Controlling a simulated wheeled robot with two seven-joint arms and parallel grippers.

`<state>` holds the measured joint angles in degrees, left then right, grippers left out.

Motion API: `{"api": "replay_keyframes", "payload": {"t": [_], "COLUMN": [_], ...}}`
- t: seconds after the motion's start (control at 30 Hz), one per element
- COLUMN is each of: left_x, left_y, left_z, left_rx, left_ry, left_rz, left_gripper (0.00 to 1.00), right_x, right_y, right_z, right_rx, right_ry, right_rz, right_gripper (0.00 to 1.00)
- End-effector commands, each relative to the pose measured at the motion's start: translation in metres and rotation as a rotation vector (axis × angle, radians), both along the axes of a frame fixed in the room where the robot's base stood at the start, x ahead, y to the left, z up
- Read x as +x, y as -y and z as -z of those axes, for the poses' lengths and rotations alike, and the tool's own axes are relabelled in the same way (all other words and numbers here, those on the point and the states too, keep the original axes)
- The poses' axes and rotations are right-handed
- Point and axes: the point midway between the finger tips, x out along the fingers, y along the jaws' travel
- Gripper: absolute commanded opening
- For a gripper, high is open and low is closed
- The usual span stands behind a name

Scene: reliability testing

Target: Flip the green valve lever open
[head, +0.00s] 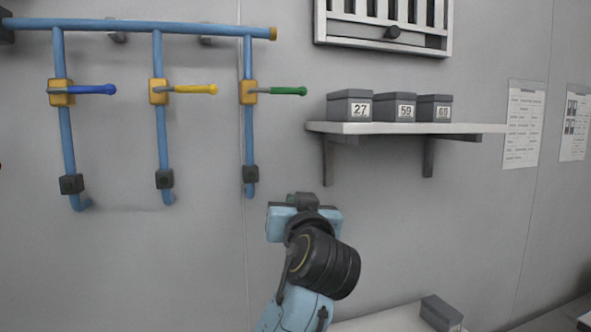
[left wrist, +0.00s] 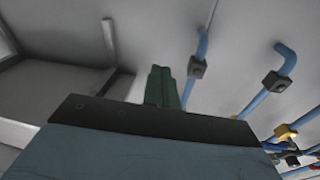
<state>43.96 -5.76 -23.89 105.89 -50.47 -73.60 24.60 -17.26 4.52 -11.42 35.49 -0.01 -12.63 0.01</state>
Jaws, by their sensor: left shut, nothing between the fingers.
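The green valve lever (head: 284,91) sticks out horizontally to the right from a yellow valve body (head: 248,92) on the rightmost vertical blue pipe (head: 249,140). My left gripper (head: 302,198) is below and slightly right of the green lever in the head view, apart from it. Its dark green fingers are shut together and hold nothing; they also show in the left wrist view (left wrist: 162,85). In the left wrist view several blue pipes are at the right, and I cannot make out the green lever. My right gripper is not in view.
A blue lever (head: 92,89) and a yellow lever (head: 190,89) sit on the pipes to the left. A shelf (head: 470,128) with numbered grey boxes is on the wall to the right. A slatted wall vent (head: 385,44) is above it. The wall between pipes and shelf is bare.

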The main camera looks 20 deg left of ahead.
Motion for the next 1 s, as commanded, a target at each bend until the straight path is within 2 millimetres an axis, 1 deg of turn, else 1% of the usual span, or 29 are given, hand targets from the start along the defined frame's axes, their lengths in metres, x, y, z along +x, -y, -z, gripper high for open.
{"api": "replay_keyframes", "payload": {"t": [0.03, 0.07, 0.1, 0.2, 0.3, 0.4, 0.43, 0.8, 0.87, 1.0], "left_x": [-0.001, -0.003, -0.007, -0.019, -0.030, -0.037, -0.038, -0.038, -0.036, -0.024], "left_y": [0.009, 0.013, 0.018, 0.030, 0.038, 0.043, 0.043, 0.043, 0.041, 0.033], "left_z": [-0.045, -0.066, -0.092, -0.146, -0.180, -0.198, -0.200, -0.203, -0.205, -0.216], "left_rx": [0.022, 0.035, 0.050, 0.081, 0.106, 0.115, 0.119, 0.119, 0.120, 0.122], "left_ry": [0.092, 0.139, 0.196, 0.317, 0.397, 0.439, 0.445, 0.449, 0.449, 0.450], "left_rz": [-0.013, -0.024, -0.036, -0.061, -0.078, -0.087, -0.088, -0.089, -0.090, -0.091], "left_gripper": [0.00, 0.00, 0.00, 0.00, 0.00, 0.00, 0.00, 0.00, 0.00, 0.00], "right_x": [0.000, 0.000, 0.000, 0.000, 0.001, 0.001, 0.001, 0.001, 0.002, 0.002], "right_y": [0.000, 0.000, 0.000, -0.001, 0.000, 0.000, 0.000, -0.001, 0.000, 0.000], "right_z": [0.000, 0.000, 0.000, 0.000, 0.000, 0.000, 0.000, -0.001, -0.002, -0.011], "right_rx": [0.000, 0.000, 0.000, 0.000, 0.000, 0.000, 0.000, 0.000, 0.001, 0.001], "right_ry": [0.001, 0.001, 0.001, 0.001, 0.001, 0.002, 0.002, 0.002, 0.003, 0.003], "right_rz": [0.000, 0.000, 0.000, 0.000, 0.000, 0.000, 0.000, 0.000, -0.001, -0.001], "right_gripper": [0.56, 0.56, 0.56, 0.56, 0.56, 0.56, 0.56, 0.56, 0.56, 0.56]}}
